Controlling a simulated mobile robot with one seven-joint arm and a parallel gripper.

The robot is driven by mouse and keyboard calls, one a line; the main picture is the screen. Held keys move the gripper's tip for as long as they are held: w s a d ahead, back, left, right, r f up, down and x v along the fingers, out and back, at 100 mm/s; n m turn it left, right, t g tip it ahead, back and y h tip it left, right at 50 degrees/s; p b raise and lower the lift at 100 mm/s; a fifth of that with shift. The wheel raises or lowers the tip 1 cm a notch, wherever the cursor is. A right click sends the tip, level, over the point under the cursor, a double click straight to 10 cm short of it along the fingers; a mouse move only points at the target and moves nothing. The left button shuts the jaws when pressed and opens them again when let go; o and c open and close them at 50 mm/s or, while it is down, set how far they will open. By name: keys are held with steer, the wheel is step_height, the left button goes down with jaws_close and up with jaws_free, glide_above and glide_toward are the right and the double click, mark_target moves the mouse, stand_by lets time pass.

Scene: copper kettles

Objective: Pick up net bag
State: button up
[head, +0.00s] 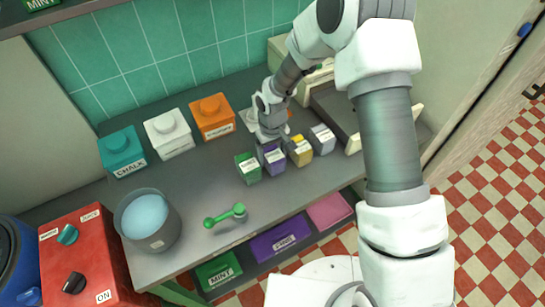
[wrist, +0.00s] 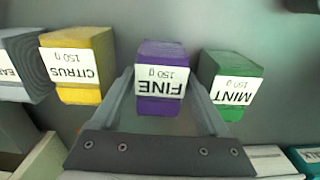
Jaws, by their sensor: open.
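I cannot make out a net bag in either view. My gripper (head: 270,137) is open above the counter, just behind the purple packet (head: 271,160). In the wrist view the open fingers (wrist: 162,98) point toward the purple packet (wrist: 162,82), labelled FINE 150 g, which appears in the gap between them. I cannot tell whether the fingertips reach past its sides. The green MINT packet (wrist: 230,84) stands on one side of it and the yellow CITRUS packet (wrist: 78,66) on the other. Nothing is held.
A grey packet (head: 322,139) ends the row. Teal (head: 122,152), white (head: 168,135) and orange (head: 211,117) canisters stand at the back left. A pot (head: 148,220), a red control box (head: 84,262) and a green-handled item (head: 226,216) are nearer. Counter (head: 205,180) left of the packets is clear.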

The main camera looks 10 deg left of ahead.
steer(key=shift+c, duration=0.3)
steer(key=c, duration=1.1)
